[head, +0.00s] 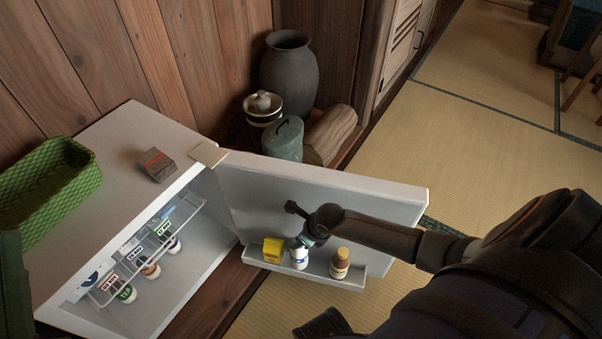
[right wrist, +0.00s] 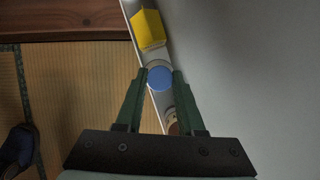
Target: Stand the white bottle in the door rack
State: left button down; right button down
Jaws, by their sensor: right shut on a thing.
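The white bottle (head: 299,259) is upright at the door rack (head: 262,262), between a yellow box (head: 272,250) and a brown-capped bottle (head: 340,262). My right gripper (head: 306,241) is shut on its top from above. In the right wrist view its blue cap (right wrist: 160,78) lies between the fingertips of the right gripper (right wrist: 161,76), in line with the rack. Whether its base touches the rack floor is hard to tell. My left gripper is not in view.
The fridge door (head: 390,199) is wide open. Several labelled bottles (head: 149,268) stand inside the fridge. A green basket (head: 48,190) and a small dark box (head: 156,165) are on top. A grey vase (head: 289,75) and a lidded pot stand behind the door.

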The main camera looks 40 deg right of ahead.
aim_at(299, 252)
jog(key=shift+w+d+f+b, duration=0.15)
jog(key=shift+f+b, duration=0.6)
jog(key=shift+f, duration=0.2)
jog(key=shift+w+d+f+b, duration=0.1)
jog(key=shift+w+f+b, duration=0.05)
jog(key=shift+f+b, duration=0.7)
jog(key=c, duration=0.8)
grip_release()
jog(key=shift+f, duration=0.15)
